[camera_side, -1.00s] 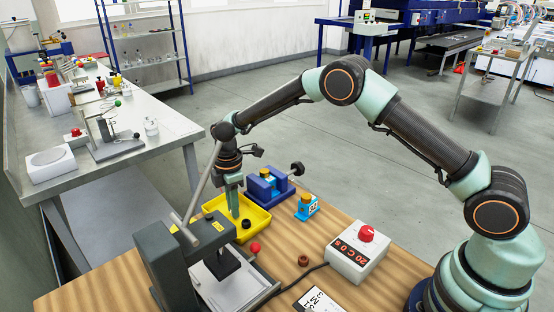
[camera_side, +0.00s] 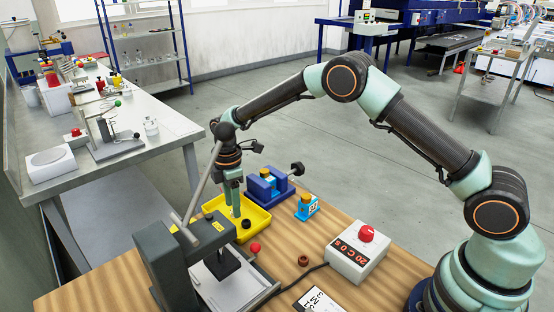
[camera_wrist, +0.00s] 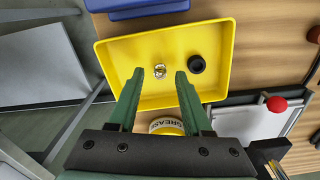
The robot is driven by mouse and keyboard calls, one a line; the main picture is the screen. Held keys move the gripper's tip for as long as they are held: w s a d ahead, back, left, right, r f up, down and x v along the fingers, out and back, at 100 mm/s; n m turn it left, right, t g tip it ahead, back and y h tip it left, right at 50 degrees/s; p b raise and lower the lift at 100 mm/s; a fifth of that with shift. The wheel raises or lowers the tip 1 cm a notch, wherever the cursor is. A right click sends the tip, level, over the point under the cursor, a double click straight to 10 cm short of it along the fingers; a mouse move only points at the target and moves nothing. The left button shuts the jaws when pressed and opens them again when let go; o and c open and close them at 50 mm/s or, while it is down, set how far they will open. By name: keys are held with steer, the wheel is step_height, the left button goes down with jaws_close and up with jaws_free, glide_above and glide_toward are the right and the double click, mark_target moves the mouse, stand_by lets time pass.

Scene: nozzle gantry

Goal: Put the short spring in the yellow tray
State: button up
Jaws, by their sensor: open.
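The yellow tray (camera_side: 255,217) stands on the wooden table behind the press, and it fills the upper middle of the wrist view (camera_wrist: 120,65). A small shiny metal coil, the short spring (camera_wrist: 160,70), lies on the tray floor. A black ring (camera_wrist: 196,64) lies to its right in the tray, and it also shows in the side view (camera_side: 246,224). My gripper (camera_side: 233,212) points down over the tray. In the wrist view my gripper's fingers (camera_wrist: 170,73) are apart, with the spring between and just beyond their tips. Nothing is held.
The grey press (camera_side: 165,265) with its lever stands close to the tray's near side. A blue vise (camera_side: 268,188) stands behind it. A red-knobbed control box (camera_side: 358,255), a blue-and-yellow block (camera_side: 306,208) and a brown ring (camera_side: 303,260) are on the table to the right.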

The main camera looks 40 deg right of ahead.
steer(key=s+d+r+m+t, duration=0.1)
steer(key=s+d+r+m, duration=0.1)
steer(key=r, duration=0.7)
steer(key=s+d+r+m, duration=0.1)
steer(key=s+r, duration=0.1)
steer(key=r, duration=0.7)
steer(key=s+d+r+m+t, duration=0.1)
steer(key=s+d+r+m, duration=0.25)
steer(key=s, duration=0.25)
steer(key=s+d+r+m+t, duration=0.2)
steer(key=s+r+m, duration=0.15)
steer(key=s, duration=0.25)
steer(key=s+d+f+m+t, duration=0.1)
steer(key=s+d+f+m, duration=0.1)
steer(key=s+m, duration=0.3)
steer(key=s, duration=0.2)
steer(key=shift+s+d+f+t, duration=0.15)
steer(key=shift+s+t, duration=0.15)
steer(key=shift+s, duration=0.05)
